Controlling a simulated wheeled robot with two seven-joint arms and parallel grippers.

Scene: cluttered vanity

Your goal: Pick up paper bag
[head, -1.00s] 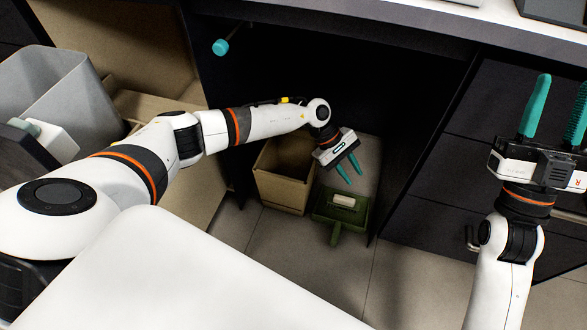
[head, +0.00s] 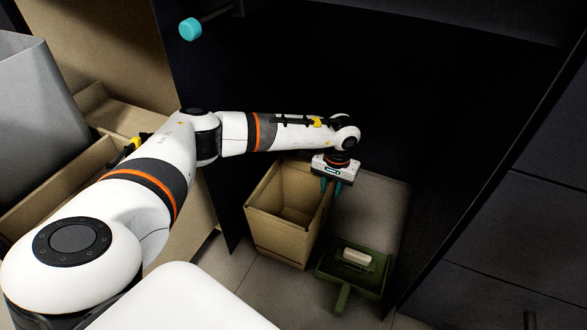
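The paper bag (head: 278,242) is a brown, open-topped, box-shaped bag standing upright on the floor under the vanity. It looks empty inside. My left gripper (head: 331,188) points down at the bag's far right rim, with its two teal fingers apart. The fingers sit close to the rim, one on the bag's inner side and one near its outer side. I cannot tell whether either finger touches the bag wall. My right gripper is out of view.
A green dustpan-like tray (head: 335,270) holding a pale block (head: 357,259) lies just right of the bag. Dark cabinet panels (head: 500,240) stand at the right. A grey bin (head: 35,95) and an open drawer (head: 75,175) are at the left.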

